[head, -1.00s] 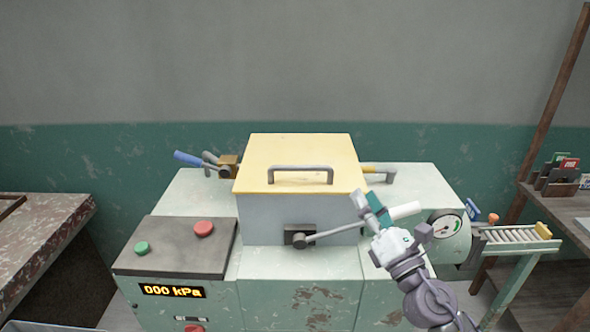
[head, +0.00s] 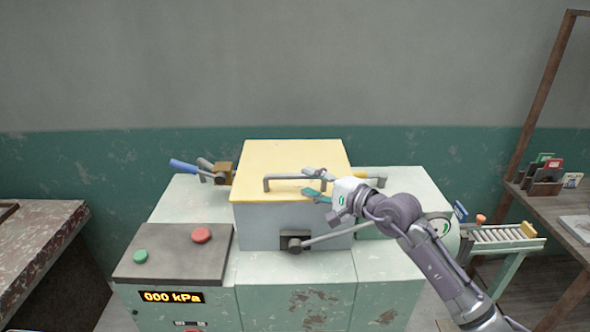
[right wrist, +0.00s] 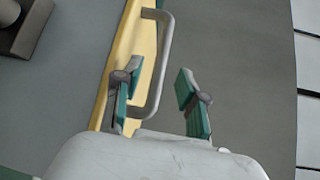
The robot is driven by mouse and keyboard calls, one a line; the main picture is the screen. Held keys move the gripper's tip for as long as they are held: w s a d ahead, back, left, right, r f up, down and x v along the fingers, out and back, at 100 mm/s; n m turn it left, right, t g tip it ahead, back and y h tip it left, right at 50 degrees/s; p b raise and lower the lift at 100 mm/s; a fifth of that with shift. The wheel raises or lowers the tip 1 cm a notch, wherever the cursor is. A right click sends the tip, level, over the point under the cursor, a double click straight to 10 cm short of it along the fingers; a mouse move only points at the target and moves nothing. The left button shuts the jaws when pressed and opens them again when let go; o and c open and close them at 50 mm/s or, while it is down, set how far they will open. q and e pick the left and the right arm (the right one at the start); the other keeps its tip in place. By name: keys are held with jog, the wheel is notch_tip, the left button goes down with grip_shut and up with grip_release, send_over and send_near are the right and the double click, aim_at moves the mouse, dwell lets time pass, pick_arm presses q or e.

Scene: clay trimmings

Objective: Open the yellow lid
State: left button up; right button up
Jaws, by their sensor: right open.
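The yellow lid (head: 292,158) lies flat and closed on the grey box (head: 265,220) of the press. Its grey bar handle (head: 282,177) runs along the front part of the lid. My right gripper (head: 308,182) is at the right end of the handle, with its jaws open. In the right wrist view, the open fingers (right wrist: 158,88) have the handle (right wrist: 165,60) between or just beyond them, nearer the left finger; I cannot tell if they touch. The lid's yellow edge (right wrist: 122,50) shows behind the left finger. My left gripper is out of view.
A lever (head: 335,236) slants across the box front under my right arm. A blue-handled lever (head: 184,166) is left of the box. The control panel (head: 172,255) has a green and a red button. A roller conveyor (head: 500,236) stands at right.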

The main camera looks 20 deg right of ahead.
aim_at(298, 178)
jog(key=p+x, duration=0.1)
jog(key=x, duration=0.4)
jog(key=shift+w+a, duration=0.15)
jog(key=shift+w, duration=0.05)
grip_shut()
